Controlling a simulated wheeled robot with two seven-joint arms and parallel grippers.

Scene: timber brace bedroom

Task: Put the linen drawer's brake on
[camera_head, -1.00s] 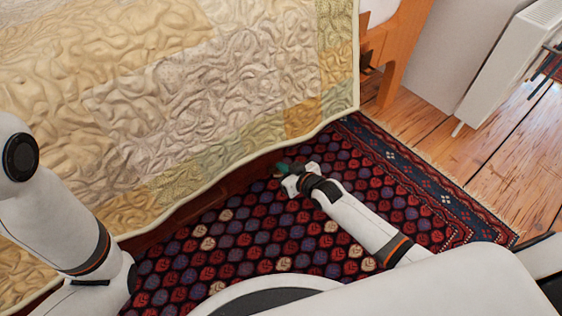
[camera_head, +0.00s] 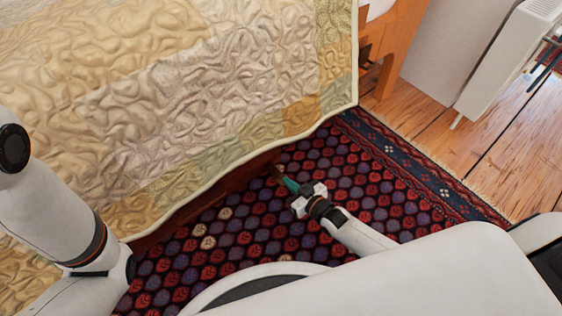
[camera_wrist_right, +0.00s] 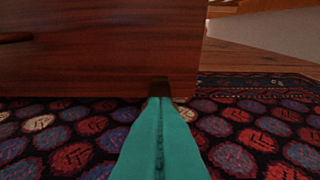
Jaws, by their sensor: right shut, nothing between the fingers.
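The linen drawer (camera_head: 205,207) shows as a strip of reddish-brown wood below the quilt's hem. In the right wrist view its front (camera_wrist_right: 85,60) fills the upper left and ends at a right edge. My right gripper (camera_head: 281,178) is low over the rug, its teal fingers shut and empty, pointing at the drawer's right part. In the wrist view the shut fingers (camera_wrist_right: 160,105) end at a small dark brown piece (camera_wrist_right: 159,87) before the drawer's lower edge; I cannot tell whether it is the brake or the fingertips. My left gripper is out of view.
A quilt (camera_head: 200,90) hangs over the bed and hides most of the drawer from above. A patterned rug (camera_head: 330,165) covers the floor. A dark bar (camera_wrist_right: 14,38) sticks out at the drawer's left. An orange wooden post (camera_head: 392,50) and white radiator (camera_head: 505,60) stand right.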

